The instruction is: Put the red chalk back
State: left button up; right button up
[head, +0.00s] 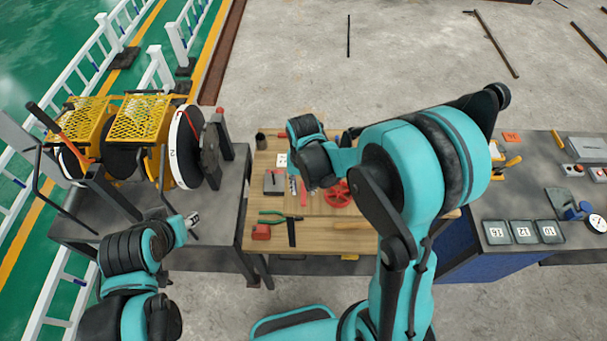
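A thin red stick (304,196), which may be the red chalk, shows on the wooden table (345,242) just below my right wrist. At this size I cannot tell whether it lies on the table or is held. My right gripper (295,186) is over the table beside the stick, pointing down. Its fingers are mostly hidden by the wrist, so its opening is unclear. My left gripper (193,222) is by the right edge of the grey bench, away from the wooden table. Its fingers are too small to read.
The table also carries a red wheel (338,194), a grey box (274,183), green pliers (270,214), a hammer (291,230), a red block (261,232) and a black cup (260,141). Yellow-framed reels (184,150) stand on the left bench. My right arm hides the table's right part.

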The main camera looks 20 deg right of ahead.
aim_at(304, 193)
notch_tip(304, 193, up, 10)
jog(key=r, duration=0.1)
jog(key=s+d+r+n+t, duration=0.1)
jog(key=s+d+r+t, duration=0.1)
jog(key=s, duration=0.3)
jog(key=s+d+r+n+t, duration=0.2)
jog(key=s+t, duration=0.3)
jog(key=shift+s+d+r, duration=0.2)
jog(key=shift+d, duration=0.15)
